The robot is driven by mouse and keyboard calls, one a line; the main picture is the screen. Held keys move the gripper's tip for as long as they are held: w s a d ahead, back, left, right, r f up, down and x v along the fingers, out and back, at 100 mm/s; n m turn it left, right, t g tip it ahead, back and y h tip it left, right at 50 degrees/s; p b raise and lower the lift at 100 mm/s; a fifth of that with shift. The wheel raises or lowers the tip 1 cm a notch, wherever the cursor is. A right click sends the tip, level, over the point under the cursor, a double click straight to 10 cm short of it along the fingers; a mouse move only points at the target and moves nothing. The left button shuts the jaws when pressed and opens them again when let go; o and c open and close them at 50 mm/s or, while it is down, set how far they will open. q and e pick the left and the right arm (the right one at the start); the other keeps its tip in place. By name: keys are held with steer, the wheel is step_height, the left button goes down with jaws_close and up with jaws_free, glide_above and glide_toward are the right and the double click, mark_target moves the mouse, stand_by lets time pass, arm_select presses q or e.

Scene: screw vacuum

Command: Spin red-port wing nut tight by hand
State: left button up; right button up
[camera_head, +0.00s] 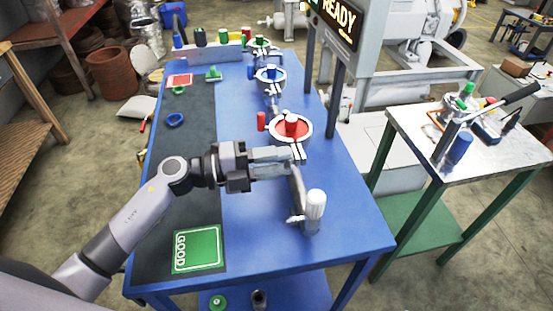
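The red port (302,124) is a round metal flange with a red face and red-and-white centre, on the blue bench. Its clamp ring has a metal screw and wing nut part (299,152) on the near side. My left gripper (288,163) reaches in from the left, with its two fingers pointing right and their tips at or beside this wing nut part. The tips overlap it in the view, so I cannot tell whether they touch or grip it. A metal fitting with a white knob (315,205) stands just below the fingertips. My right gripper is not in view.
The blue port (271,73) and green port (260,45) stand farther back on the bench (345,235). A green GOOD card (197,249) and a red card (179,80) lie on the dark mat. The READY display (340,20) stands behind. A tool table (500,140) is at right.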

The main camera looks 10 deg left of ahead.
arm_select(q)
jaws_close()
steer(key=m+b, duration=0.1)
steer(key=m, duration=0.1)
steer(key=m+b, duration=0.1)
steer(key=b, duration=0.1)
steer(key=shift+f+m, duration=0.2)
steer(key=shift+m, duration=0.2)
steer(key=shift+r+m+b, duration=0.1)
steer(key=shift+m+b, duration=1)
steer(key=shift+m, duration=0.4)
jaws_free()
